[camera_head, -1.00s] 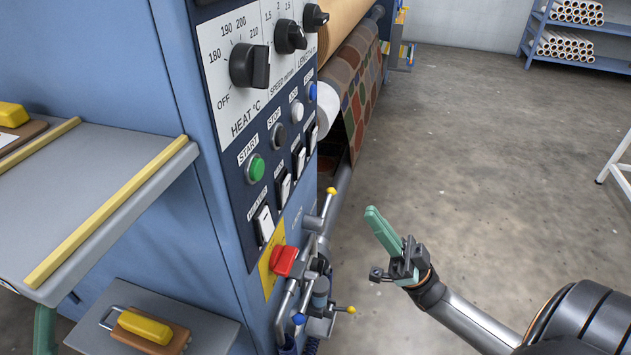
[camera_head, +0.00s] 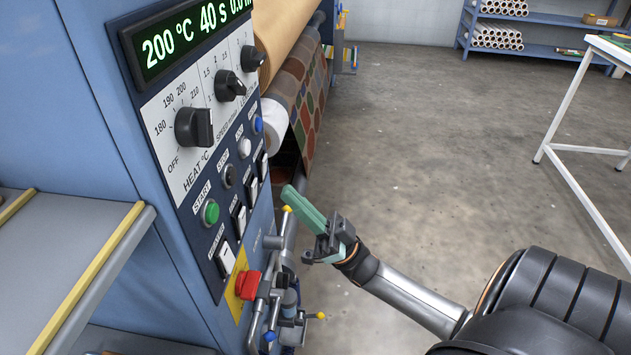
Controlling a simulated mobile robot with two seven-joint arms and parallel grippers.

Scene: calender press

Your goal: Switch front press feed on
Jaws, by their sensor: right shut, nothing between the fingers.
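The blue press's control panel (camera_head: 205,165) carries a row of white rocker switches along its lower edge. The nearest rocker (camera_head: 226,259) is below the green START button (camera_head: 211,212). Further rockers follow: a second (camera_head: 240,221), a third (camera_head: 252,190) and a far one (camera_head: 263,166). Their labels are too small to read surely, so I cannot tell which one is the front feed. My right gripper (camera_head: 290,193) is shut and empty, its green fingers pointing up-left towards the panel. In the picture its tips lie just right of the rockers, seemingly apart from them. My left gripper is out of view.
A red knob (camera_head: 248,285) on a yellow plate and yellow-tipped valve levers (camera_head: 320,316) sit below the panel, close to my right gripper. Patterned fabric (camera_head: 305,105) hangs behind. A grey shelf (camera_head: 55,290) is at left. Open floor lies right, before a white table frame (camera_head: 560,110).

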